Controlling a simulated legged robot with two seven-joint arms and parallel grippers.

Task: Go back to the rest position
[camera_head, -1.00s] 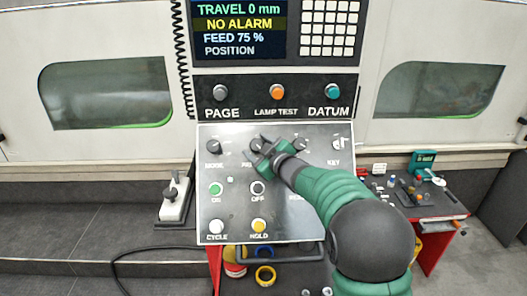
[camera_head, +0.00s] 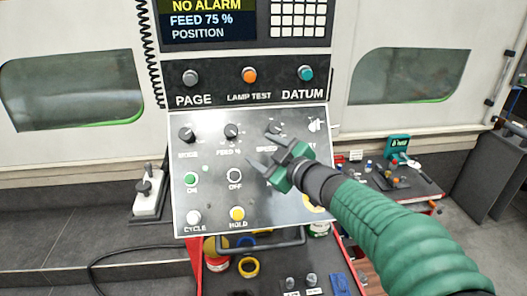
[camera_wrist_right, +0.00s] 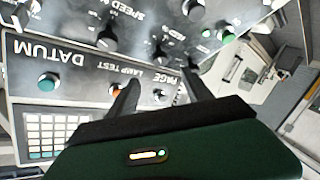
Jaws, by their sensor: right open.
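My right gripper (camera_head: 260,150) is open and empty in front of the control panel (camera_head: 210,203). Its fingertips lie to the lower right of the FEED % knob (camera_head: 231,131) in the head view, with the panel visible between them. The arm comes in from the lower right and hides part of the panel's right side. In the right wrist view the gripper (camera_wrist_right: 160,82) shows two spread dark fingers with nothing between them. My left gripper is in no view.
A tool bench (camera_head: 405,185) stands at right. Dark floor lies at left.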

